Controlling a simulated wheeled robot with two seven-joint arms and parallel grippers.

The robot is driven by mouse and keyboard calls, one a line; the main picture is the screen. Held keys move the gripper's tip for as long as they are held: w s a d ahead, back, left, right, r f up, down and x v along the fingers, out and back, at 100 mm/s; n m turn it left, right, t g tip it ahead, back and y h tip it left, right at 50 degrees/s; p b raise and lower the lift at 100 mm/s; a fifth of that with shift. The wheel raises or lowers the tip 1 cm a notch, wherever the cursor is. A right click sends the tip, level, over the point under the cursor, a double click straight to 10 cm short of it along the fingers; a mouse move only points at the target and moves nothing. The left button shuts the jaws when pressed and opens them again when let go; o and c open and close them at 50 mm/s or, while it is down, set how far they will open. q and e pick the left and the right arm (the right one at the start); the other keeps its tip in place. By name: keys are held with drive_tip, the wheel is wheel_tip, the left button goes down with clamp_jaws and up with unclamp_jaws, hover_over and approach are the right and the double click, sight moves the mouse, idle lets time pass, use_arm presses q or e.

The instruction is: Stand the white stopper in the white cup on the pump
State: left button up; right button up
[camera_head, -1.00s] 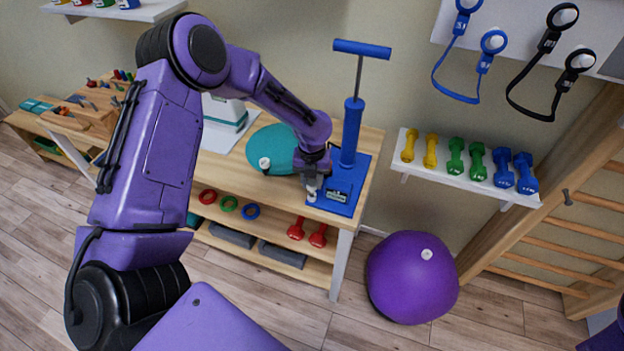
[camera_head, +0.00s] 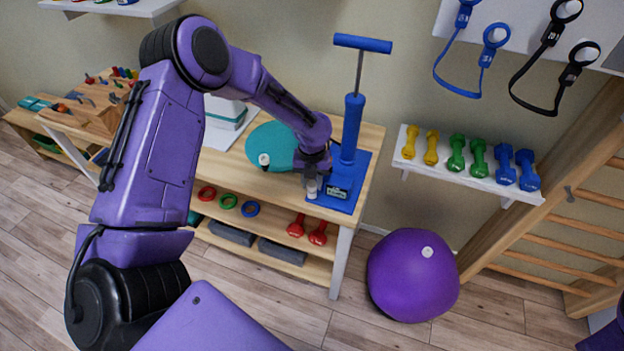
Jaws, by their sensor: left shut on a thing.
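The blue pump (camera_head: 352,130) stands upright on its blue base plate (camera_head: 345,203) at the right end of the wooden table. My left gripper (camera_head: 312,184) points down at the left edge of that plate, shut on the white stopper, which is mostly hidden by the fingers. A small pale shape (camera_head: 312,194) shows right under the fingertips. At this size I cannot tell the stopper from the white cup there, or whether the stopper is inside the cup. My right gripper is not in view.
A teal cushion (camera_head: 283,143) with a white-topped valve (camera_head: 264,160) lies left of my gripper. A purple ball (camera_head: 412,278) is on the floor to the right. A shelf of dumbbells (camera_head: 470,180) hangs on the wall right of the pump.

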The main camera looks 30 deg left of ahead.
use_arm(q)
drive_tip(key=shift+f, duration=0.5)
idle(0.4)
drive_tip(key=o, duration=0.9)
drive_tip(key=shift+o, duration=0.8)
drive_tip(key=shift+s+a, duration=0.1)
drive_tip(key=shift+c, duration=1)
drive_tip(key=shift+o, duration=1.2)
drive_tip(key=shift+r, duration=0.1)
